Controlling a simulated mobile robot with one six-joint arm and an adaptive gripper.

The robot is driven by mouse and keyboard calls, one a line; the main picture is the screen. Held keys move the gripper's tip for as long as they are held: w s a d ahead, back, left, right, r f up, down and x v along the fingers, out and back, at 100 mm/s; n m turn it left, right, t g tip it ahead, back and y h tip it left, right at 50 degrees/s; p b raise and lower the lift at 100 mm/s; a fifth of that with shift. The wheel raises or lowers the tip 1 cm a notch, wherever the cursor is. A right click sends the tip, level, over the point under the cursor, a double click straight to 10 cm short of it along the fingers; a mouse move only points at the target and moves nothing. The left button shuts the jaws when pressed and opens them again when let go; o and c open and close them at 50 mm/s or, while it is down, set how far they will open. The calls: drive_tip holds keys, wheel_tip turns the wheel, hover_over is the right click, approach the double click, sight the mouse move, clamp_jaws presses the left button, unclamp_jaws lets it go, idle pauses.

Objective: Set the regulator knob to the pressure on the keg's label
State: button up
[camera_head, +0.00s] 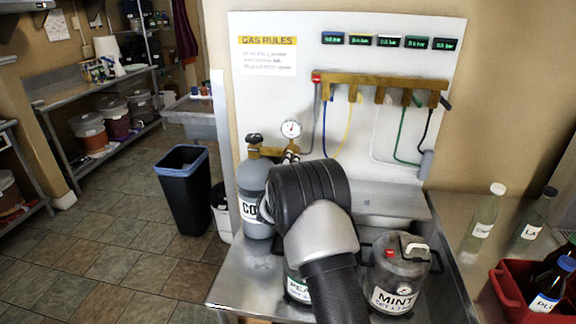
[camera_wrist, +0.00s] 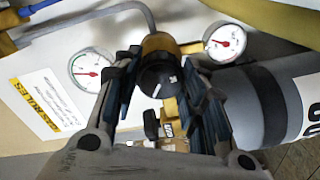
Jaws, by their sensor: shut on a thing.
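In the wrist view the black regulator knob (camera_wrist: 156,80) sits between the two fingers of my gripper (camera_wrist: 160,68), which is shut on it. A small white mark shows on the knob's face. The brass regulator body (camera_wrist: 158,43) is behind it, with one dial gauge (camera_wrist: 92,68) at left and another gauge (camera_wrist: 225,42) at right; their readings are too small to tell. In the head view my arm hides the gripper and knob. A MINT keg (camera_head: 397,275) has a "SET" label whose figure is unclear. Another keg (camera_head: 298,287), labelled "PEA...", is partly hidden behind my arm.
A grey CO2 cylinder (camera_head: 258,190) stands left of my arm. The white panel (camera_head: 265,110) carries a brass manifold (camera_head: 375,80) with coloured hoses. Bottles and a red crate (camera_head: 505,290) are at right. A black bin (camera_head: 185,190) stands on the floor at left.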

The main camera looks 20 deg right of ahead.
drive_tip(key=m, duration=0.6)
drive_tip(key=shift+m, duration=0.3)
idle(0.5)
drive_tip(key=o, duration=1.1)
drive_tip(key=shift+c, duration=0.2)
drive_tip(key=shift+s, duration=0.1)
drive_tip(key=v, duration=1.2)
drive_tip(key=shift+f, duration=0.2)
